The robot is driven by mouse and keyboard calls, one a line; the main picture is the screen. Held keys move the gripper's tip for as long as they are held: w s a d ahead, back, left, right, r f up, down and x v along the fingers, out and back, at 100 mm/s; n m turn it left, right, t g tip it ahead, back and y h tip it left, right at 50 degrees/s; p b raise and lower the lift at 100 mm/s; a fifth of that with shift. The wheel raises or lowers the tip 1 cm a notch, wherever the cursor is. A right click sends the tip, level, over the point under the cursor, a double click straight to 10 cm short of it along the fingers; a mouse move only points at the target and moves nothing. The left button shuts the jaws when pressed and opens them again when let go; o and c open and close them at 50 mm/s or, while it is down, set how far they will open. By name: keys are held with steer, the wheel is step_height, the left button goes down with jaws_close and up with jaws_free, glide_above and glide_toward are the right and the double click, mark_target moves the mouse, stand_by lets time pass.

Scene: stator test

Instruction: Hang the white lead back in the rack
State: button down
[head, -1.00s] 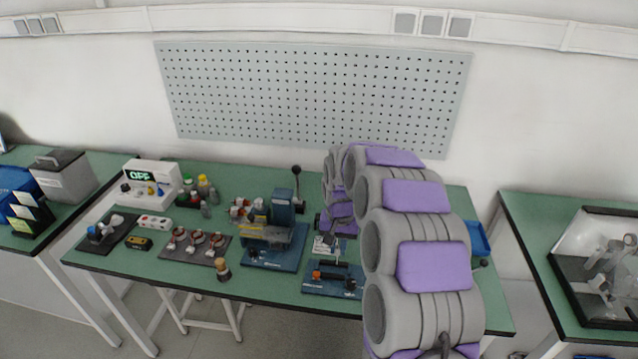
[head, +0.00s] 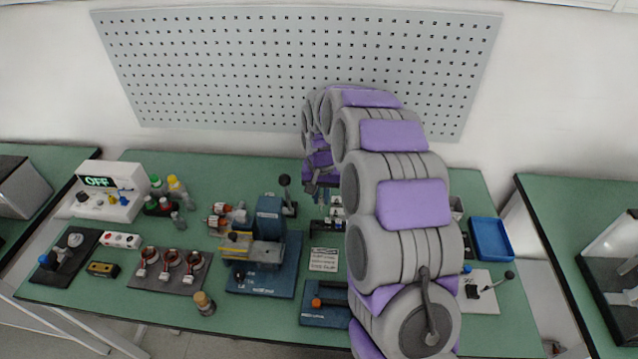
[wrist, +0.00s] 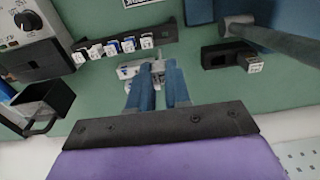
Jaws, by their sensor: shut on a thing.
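In the wrist view my gripper (wrist: 160,74) has its two blue fingers close together, shut on a small pale piece, the white lead (wrist: 158,66). Most of the lead is hidden by the fingers, and its run cannot be made out. The black rack (wrist: 125,48) lies just beyond the fingertips, with several white-labelled places along it. I cannot tell whether the lead touches the rack. In the head view my gripper (head: 318,192) is small and dark above the bench, behind the rack (head: 325,226), which my arm partly covers.
A blue press (head: 268,220) and a black lever (head: 285,185) stand left of my gripper in the head view. A printed card (head: 323,260) lies before the rack. A blue tray (head: 491,240) is at right. In the wrist view, a knobbed grey box (wrist: 28,25) and black bin (wrist: 40,105) are left.

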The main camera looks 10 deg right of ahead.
steer(key=f+b, duration=0.1)
steer(key=f, duration=0.1)
steer(key=a+f+b, duration=0.1)
steer(key=shift+f, duration=0.4)
steer(key=shift+d+r, duration=0.1)
steer(key=shift+d, duration=0.2)
steer(key=shift+s+a+f+p, duration=0.1)
steer(key=shift+a+f+p, duration=0.05)
steer(key=shift+a, duration=0.35)
steer(key=shift+a+f+p, duration=0.1)
steer(key=shift+a+p, duration=0.05)
steer(key=shift+a, duration=0.35)
steer(key=shift+d, duration=0.8)
steer(key=shift+f, duration=0.1)
steer(key=shift+a, duration=0.3)
